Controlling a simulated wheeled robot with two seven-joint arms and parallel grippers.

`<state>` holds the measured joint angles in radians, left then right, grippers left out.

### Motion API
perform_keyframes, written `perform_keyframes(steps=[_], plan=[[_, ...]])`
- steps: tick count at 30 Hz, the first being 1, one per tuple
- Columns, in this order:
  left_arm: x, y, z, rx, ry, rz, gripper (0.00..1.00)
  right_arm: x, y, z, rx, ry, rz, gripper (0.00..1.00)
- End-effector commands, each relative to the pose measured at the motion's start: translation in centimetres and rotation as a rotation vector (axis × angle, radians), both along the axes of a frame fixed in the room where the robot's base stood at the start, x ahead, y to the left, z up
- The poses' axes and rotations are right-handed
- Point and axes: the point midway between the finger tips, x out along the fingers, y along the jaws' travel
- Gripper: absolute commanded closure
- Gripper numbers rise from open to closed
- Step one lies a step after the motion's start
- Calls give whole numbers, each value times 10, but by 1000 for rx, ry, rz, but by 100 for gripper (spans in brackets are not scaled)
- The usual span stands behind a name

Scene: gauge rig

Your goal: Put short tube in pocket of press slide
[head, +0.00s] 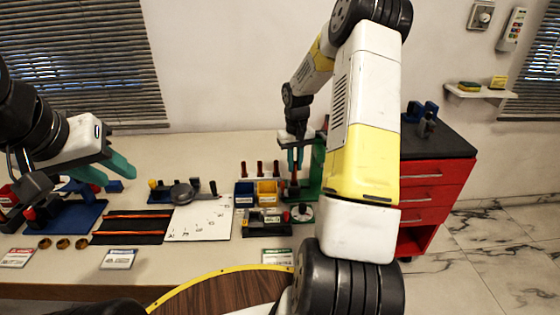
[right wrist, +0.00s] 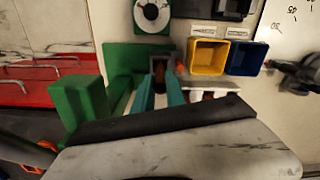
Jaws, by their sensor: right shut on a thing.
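My right gripper (head: 294,165) is low at the green press (head: 317,165), fingers pointing down. In the right wrist view its teal fingers (right wrist: 160,88) are close together on a small dark and reddish piece, which looks like the short tube; the fingers hide most of it. The press (right wrist: 125,60) has a green base and a white disc (right wrist: 152,13) with a dark centre. The slide's pocket cannot be made out. My left gripper (head: 118,178) is open and empty above the table at the left, far from the press.
A white sheet (head: 198,222) and a black mat (head: 130,229) lie left of the bins. A red drawer cabinet (head: 437,185) stands right of the table.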

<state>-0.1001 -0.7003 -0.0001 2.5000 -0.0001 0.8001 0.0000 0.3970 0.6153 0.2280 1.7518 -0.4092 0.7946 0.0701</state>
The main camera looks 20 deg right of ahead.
Motion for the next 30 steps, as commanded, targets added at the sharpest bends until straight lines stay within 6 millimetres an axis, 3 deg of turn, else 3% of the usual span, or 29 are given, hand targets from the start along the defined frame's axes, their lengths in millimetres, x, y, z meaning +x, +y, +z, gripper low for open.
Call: perform_keyframes(steps=[6, 16, 17, 20, 30], plan=[[0, 0, 0, 0, 0, 0, 64, 0, 0, -30, 1, 2, 0, 100], [0, 0, 0, 0, 0, 0, 64, 0, 0, -33, 1, 1, 0, 100], [0, 0, 0, 0, 0, 0, 64, 0, 0, -33, 1, 1, 0, 82], [0, 0, 0, 0, 0, 0, 64, 0, 0, -33, 1, 0, 0, 62], [0, 0, 0, 0, 0, 0, 64, 0, 0, -31, 1, 0, 0, 62]])
